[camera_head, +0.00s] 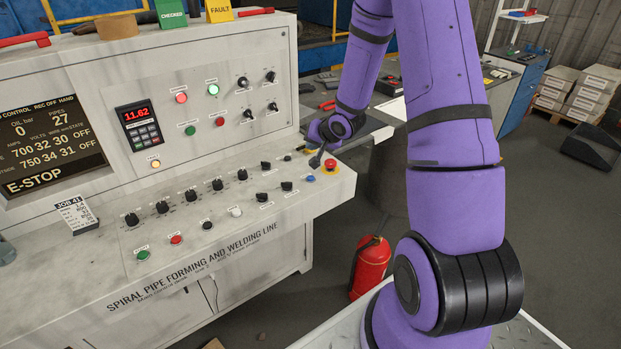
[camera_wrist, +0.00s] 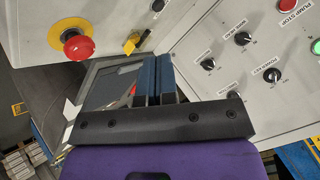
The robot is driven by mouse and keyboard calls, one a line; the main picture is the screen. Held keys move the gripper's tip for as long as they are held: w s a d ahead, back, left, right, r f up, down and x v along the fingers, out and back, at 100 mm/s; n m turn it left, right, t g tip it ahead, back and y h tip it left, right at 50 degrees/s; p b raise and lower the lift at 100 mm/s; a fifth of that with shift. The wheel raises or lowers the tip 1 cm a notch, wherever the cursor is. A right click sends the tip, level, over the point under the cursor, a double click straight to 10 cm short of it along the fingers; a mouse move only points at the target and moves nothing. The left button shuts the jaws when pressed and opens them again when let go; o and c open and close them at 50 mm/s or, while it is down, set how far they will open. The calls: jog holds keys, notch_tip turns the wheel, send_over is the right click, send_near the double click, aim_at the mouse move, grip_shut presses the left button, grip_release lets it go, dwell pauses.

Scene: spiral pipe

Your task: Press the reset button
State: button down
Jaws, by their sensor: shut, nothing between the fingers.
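My gripper (camera_head: 316,160) is shut and empty, low over the right end of the control desk (camera_head: 325,195). It hangs just above a small blue button (camera_head: 310,178) and left of the red emergency-stop mushroom (camera_head: 330,164). The button's label is too small to read, so I cannot tell whether it is the reset button. In the wrist view the closed fingers (camera_wrist: 160,80) point up the picture. The red mushroom (camera_wrist: 78,47) on its yellow ring is at upper left there. I cannot make out the blue button in the wrist view.
The desk carries a row of black knobs (camera_head: 190,196), with red, green and white buttons. The display (camera_head: 45,145) reads "E-STOP". A small yellow piece (camera_wrist: 131,44) sits near the mushroom. A fire extinguisher (camera_head: 370,267) stands on the floor right of the desk.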

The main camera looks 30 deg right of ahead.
aim_at(312, 177)
jog(key=shift+f, duration=4.4)
jog(key=shift+f, duration=0.1)
jog(key=shift+f, duration=0.3)
jog(key=shift+f, duration=0.4)
jog(key=shift+r, duration=0.85)
jog(key=shift+r, duration=2.5)
